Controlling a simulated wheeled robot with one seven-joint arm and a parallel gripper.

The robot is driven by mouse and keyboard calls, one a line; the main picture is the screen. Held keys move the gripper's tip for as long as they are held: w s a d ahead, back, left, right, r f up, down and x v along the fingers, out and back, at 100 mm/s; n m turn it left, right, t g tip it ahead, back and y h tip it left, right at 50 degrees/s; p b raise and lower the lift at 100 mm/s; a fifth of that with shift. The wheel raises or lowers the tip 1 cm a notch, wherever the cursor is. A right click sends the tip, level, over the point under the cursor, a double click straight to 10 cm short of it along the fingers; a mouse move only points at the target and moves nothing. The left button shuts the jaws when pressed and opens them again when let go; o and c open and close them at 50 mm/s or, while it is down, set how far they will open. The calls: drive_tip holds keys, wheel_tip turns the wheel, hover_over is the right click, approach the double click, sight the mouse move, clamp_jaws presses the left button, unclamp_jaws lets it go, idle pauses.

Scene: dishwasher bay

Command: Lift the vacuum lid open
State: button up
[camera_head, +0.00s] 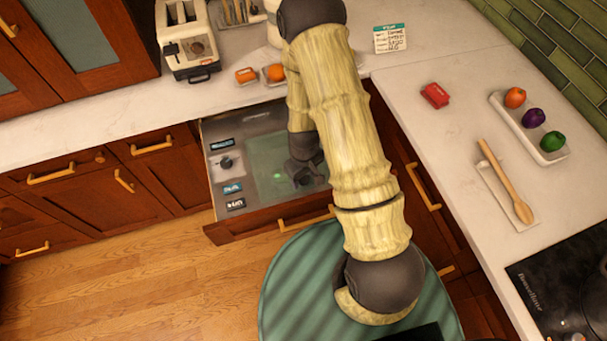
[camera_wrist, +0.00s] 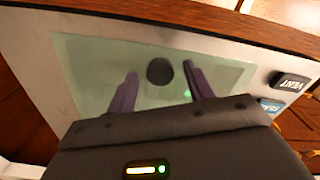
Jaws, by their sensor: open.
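The vacuum lid (camera_head: 262,155) is a pale green, see-through panel lying flat in the top of a pulled-out drawer unit; it also fills much of the wrist view (camera_wrist: 90,72). A round dark knob (camera_wrist: 159,72) sits on the lid. My gripper (camera_head: 303,178) is over the lid, toward its right side in the head view. In the wrist view my gripper (camera_wrist: 160,68) is open, with one purple-grey finger on each side of the knob. Whether the fingers touch the knob or lid I cannot tell. My arm hides the lid's right part in the head view.
The drawer (camera_head: 265,220) has a wooden front with a brass handle. Its panel holds a dial (camera_head: 226,163) and several labelled buttons, including VENT (camera_wrist: 290,82). Counters run behind and to the right, with a red packet (camera_head: 435,95), vegetable tray (camera_head: 550,157) and wooden spoon (camera_head: 505,180).

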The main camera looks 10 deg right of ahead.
drive_tip(key=shift+f, duration=0.1)
clamp_jaws()
idle(0.3)
